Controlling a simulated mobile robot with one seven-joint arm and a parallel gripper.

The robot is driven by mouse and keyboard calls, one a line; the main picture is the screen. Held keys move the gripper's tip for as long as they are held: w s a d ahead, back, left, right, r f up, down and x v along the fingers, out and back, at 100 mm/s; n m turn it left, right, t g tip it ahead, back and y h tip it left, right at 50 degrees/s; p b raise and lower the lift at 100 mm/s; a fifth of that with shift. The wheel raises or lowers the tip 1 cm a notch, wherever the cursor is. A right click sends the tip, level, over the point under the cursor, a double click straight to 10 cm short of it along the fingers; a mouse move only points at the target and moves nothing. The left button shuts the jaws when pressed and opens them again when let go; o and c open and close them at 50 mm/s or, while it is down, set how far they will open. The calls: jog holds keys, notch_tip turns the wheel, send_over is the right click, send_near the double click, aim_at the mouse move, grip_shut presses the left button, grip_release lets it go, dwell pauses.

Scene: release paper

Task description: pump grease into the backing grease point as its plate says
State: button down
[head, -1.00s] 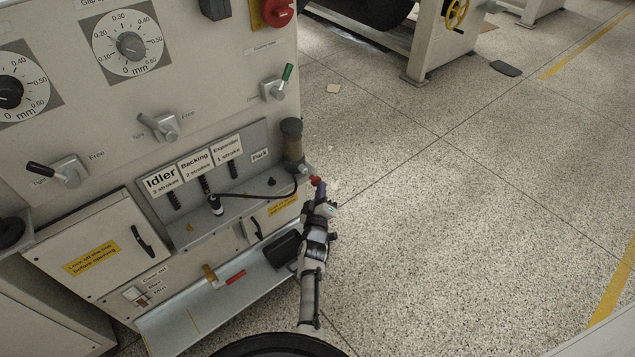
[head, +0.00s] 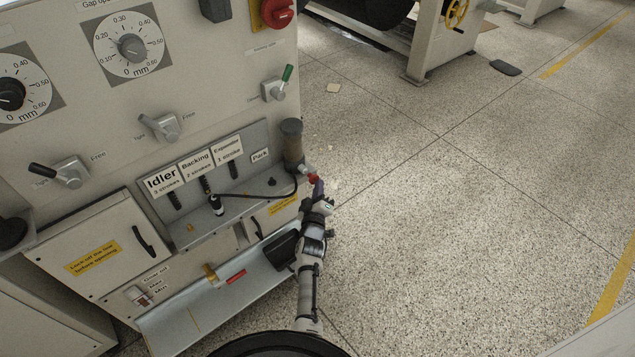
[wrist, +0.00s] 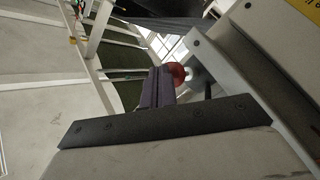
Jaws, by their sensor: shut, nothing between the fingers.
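The backing plate (head: 196,160) reads "Backing", with a small second line that looks like "2 strokes". The black hose coupler (head: 216,204) with a pale band stands on the ledge below that plate, at what looks like the backing point. Its black hose (head: 255,196) runs right to the grease pump (head: 292,140), a brown-grey cylinder. The pump lever's red knob (head: 313,177) sticks out at lower right. My gripper (head: 319,187) is shut and empty, right beside the knob. In the wrist view the shut fingers (wrist: 154,88) lie just left of the red knob (wrist: 177,73); contact cannot be told.
The idler plate (head: 160,181), expander plate (head: 227,146) and park label (head: 260,155) line the same panel. Dials and toggle levers sit above. A lower tray (head: 190,318) juts out, with a black box (head: 283,248) near my arm. Open floor lies right.

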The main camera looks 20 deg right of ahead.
jog(key=shift+w+a+r, duration=0.15)
jog(key=shift+w+a, duration=0.1)
jog(key=shift+w, duration=0.35)
dwell(0.6)
jog(key=shift+s+d, duration=0.3)
jog(key=shift+s, duration=0.55)
jog(key=shift+s+d, duration=0.25)
jog(key=shift+s, duration=0.55)
jog(key=s+b, duration=0.1)
jog(key=s+d+b, duration=0.1)
jog(key=s, duration=0.1)
jog(key=s+b, duration=0.1)
jog(key=b, duration=0.1)
jog(key=shift+s+d, duration=0.4)
